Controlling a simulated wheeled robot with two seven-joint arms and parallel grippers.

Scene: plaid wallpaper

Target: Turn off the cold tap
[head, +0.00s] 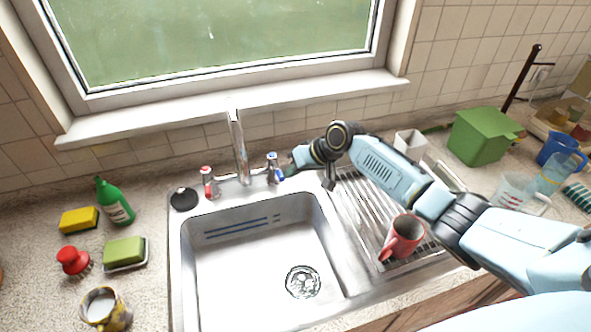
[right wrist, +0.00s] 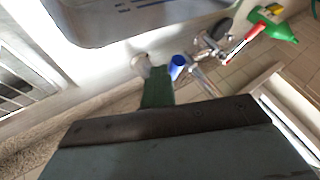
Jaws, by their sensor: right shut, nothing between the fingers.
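The cold tap (head: 273,168), a chrome tap with a blue mark, stands at the back rim of the sink, right of the tall chrome spout (head: 238,145). The blue part of the cold tap (right wrist: 177,66) also shows in the right wrist view, close beside the finger. My right gripper (head: 286,171) is shut and empty, just right of the cold tap. Its green finger (right wrist: 157,88) shows in the right wrist view. I cannot tell whether it touches the tap. The hot tap (head: 209,182) with a red mark stands left of the spout. My left gripper is out of view.
The sink basin (head: 245,255) is empty. A red mug (head: 403,237) stands on the drainboard (head: 362,205) below my right arm. A black plug (head: 184,199), a green bottle (head: 115,203) and sponges lie left. The window sill (head: 240,108) runs behind the taps.

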